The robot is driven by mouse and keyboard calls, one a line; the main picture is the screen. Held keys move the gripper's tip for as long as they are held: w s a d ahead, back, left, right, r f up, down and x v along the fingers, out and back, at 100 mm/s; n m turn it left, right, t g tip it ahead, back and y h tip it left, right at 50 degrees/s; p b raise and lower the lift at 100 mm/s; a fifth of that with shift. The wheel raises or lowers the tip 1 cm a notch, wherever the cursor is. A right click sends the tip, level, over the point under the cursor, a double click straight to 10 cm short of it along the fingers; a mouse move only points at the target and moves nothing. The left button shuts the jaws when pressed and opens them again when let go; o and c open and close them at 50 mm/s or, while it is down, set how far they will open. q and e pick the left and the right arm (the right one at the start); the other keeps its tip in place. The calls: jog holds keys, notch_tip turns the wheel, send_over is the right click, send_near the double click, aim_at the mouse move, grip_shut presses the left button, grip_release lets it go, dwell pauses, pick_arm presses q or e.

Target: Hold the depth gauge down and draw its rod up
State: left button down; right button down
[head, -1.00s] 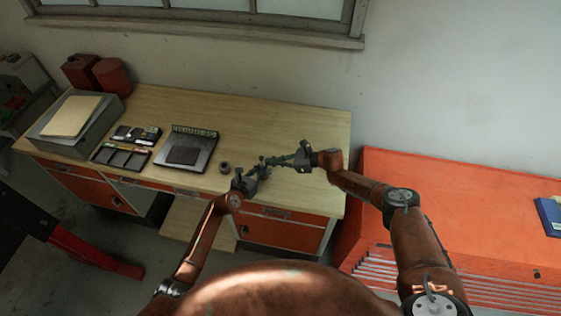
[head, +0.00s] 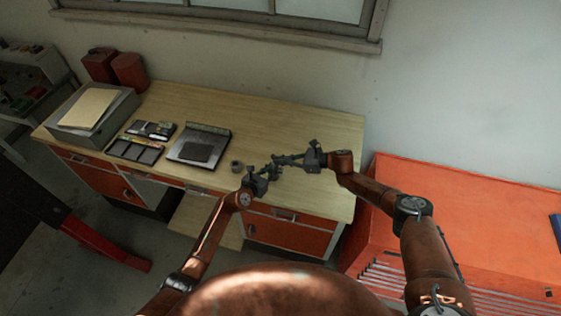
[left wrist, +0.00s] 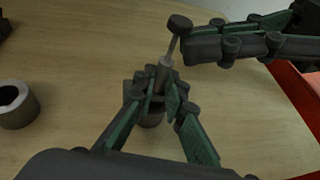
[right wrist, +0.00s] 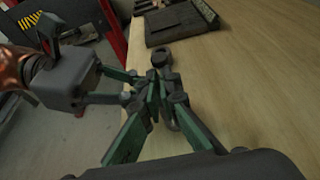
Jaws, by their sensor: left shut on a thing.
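The depth gauge (left wrist: 164,68) stands on the bench in the left wrist view, with a dark base, a pale sleeve and a thin rod topped by a dark knob (left wrist: 180,24). My left gripper (left wrist: 163,88) is shut on the gauge's body; it also shows in the head view (head: 265,176). My right gripper (left wrist: 190,50) comes in from the right, its fingertips beside the rod just below the knob. In the right wrist view its fingers (right wrist: 157,88) lie close together. Whether they touch or grip the rod is hidden.
A grey ring (left wrist: 15,103) stands on the bench left of the gauge. Farther left on the wooden bench (head: 300,127) are a dark plate (head: 212,138), a divided tray (head: 136,149) and a grey box (head: 75,133). An orange cabinet (head: 450,215) stands at the right.

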pick_arm(q)
jog(key=shift+s+a+f, duration=0.2)
jog(key=shift+s+f, duration=0.05)
jog(key=shift+f, duration=0.5)
pick_arm(e)
jog(key=shift+w+a+r, duration=0.15)
jog(key=shift+r, duration=0.45)
jog(key=shift+d+r, duration=0.15)
jog(key=shift+d, duration=0.25)
pick_arm(q)
jog(key=shift+d+r, duration=0.1)
jog(key=shift+r, duration=0.15)
jog(key=c, duration=1.9)
grip_release()
jog(key=shift+w+r, duration=0.1)
pick_arm(e)
jog(key=f+v, duration=0.1)
jog(key=v, duration=0.8)
jog(key=shift+s+d, duration=0.2)
jog(key=shift+s, duration=0.1)
jog(key=shift+f, duration=0.1)
